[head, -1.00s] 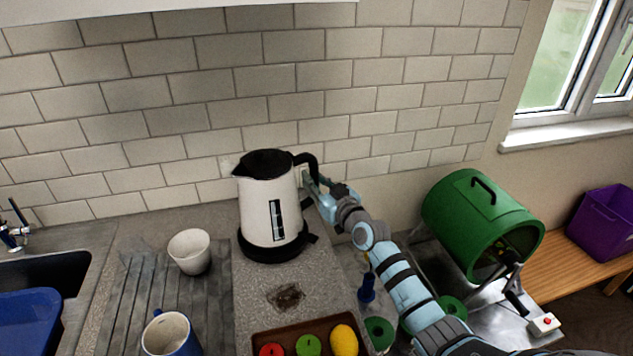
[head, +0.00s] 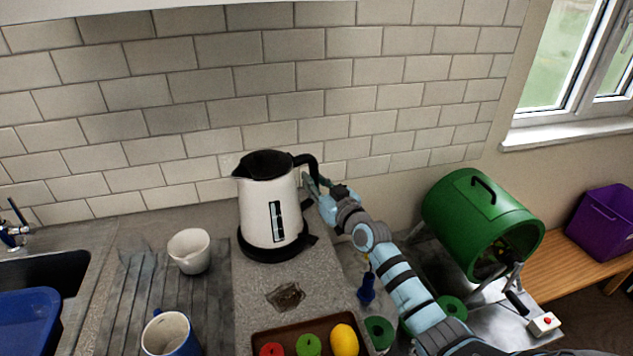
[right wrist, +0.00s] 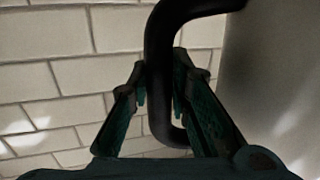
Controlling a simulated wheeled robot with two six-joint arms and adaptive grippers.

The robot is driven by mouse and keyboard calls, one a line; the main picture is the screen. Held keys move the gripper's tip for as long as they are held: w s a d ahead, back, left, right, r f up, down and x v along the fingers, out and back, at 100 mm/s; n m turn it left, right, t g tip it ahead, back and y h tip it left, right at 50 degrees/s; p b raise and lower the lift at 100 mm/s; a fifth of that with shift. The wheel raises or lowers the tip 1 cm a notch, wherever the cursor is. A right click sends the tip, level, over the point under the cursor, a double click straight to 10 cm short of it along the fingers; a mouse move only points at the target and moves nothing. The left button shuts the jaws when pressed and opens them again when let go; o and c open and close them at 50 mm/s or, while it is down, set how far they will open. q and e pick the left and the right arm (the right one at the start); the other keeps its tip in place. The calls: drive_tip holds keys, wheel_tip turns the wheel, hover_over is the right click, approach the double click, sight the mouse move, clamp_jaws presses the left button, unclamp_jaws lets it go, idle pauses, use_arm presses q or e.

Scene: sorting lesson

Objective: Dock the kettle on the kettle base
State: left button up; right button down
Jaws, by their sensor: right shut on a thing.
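The kettle (head: 262,212) is white with a black lid, a black handle and a dark level window. It stands upright at the back of the counter on the black kettle base (head: 272,250), with no clear gap between them. My right gripper (head: 318,184) is at the right side of the kettle, at its handle. In the right wrist view, my right gripper (right wrist: 160,95) has its fingers on either side of the black handle (right wrist: 160,60), shut on it. The kettle's white body (right wrist: 270,85) fills the right of that view. My left gripper does not show.
A white cup (head: 189,252) and a blue mug (head: 170,335) stand on the drainer at left. A brown tray (head: 262,338) with fruit-like pieces lies in front. A green drum (head: 470,225) stands at right. Bare counter (head: 320,280) lies before the kettle.

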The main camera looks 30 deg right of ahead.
drive_tip(key=shift+f+b, duration=0.25)
drive_tip(key=shift+b, duration=0.2)
drive_tip(key=c, duration=1.8)
unclamp_jaws()
drive_tip(key=shift+s, duration=0.1)
drive_tip(key=shift+s+f, duration=0.1)
drive_tip(key=shift+f, duration=0.05)
drive_tip(key=shift+s+p, duration=0.2)
drive_tip(key=shift+p, duration=0.15)
drive_tip(key=s+p, duration=0.6)
drive_tip(key=s, duration=0.4)
drive_tip(key=shift+s+d, duration=0.15)
drive_tip(key=shift+s, duration=0.1)
drive_tip(key=shift+w, duration=0.1)
